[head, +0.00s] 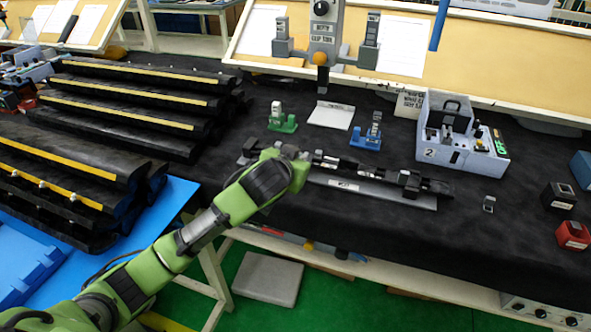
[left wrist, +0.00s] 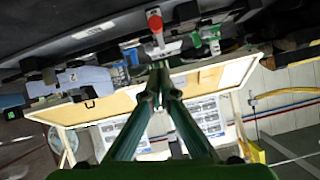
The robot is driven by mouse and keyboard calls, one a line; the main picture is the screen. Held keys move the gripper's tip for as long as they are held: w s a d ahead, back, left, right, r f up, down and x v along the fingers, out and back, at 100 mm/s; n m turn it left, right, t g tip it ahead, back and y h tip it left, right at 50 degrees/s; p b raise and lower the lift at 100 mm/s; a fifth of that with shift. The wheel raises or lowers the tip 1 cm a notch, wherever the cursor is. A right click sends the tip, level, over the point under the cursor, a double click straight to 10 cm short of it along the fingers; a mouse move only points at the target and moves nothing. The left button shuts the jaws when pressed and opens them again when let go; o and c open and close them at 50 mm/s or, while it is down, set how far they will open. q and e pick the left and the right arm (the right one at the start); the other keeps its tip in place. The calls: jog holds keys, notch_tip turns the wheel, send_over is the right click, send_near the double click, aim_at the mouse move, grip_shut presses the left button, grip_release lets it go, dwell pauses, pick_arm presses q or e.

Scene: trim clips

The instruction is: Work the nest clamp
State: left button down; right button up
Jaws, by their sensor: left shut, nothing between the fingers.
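A long grey nest rail (head: 370,190) with a black strip and dark blocks lies along the front of the black-covered bench. My left gripper (head: 300,160) is at the rail's left part in the head view, and my arm hides what is behind it. In the left wrist view the gripper's fingers (left wrist: 160,85) are together and empty. Beyond their tips is a pale upright piece with a red end (left wrist: 155,23), which looks like the clamp lever. I cannot tell whether the fingers touch it or whether the clamp is open. My right gripper is not in view.
Behind the rail stand a green holder (head: 283,122), a white pad (head: 331,115) and a blue holder (head: 367,138). A grey fixture marked 2 (head: 462,150) stands to the right. Stacked black trays (head: 130,100) are left. A red block (head: 572,236) sits far right.

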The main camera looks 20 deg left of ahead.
pick_arm(q)
jog(key=f, duration=0.3)
jog(key=shift+w+a+f+p, duration=0.1)
jog(key=shift+a+f+p, duration=0.05)
jog(key=shift+a+p, duration=0.2)
jog(key=shift+s+a+f, duration=0.1)
jog(key=shift+s+f, duration=0.1)
jog(key=shift+f, duration=0.3)
jog(key=shift+s+f+b, duration=0.1)
jog(key=shift+f+b, duration=0.3)
jog(key=shift+b, duration=0.15)
jog(key=shift+t+b, duration=0.4)
jog(key=shift+b, duration=0.1)
jog(key=f+t+b, duration=0.1)
jog(key=b, duration=0.2)
jog(key=s+f+t+b, duration=0.1)
jog(key=b, duration=0.2)
jog(key=shift+f, duration=0.3)
jog(key=shift+s+f, duration=0.2)
jog(key=shift+f, duration=1.15)
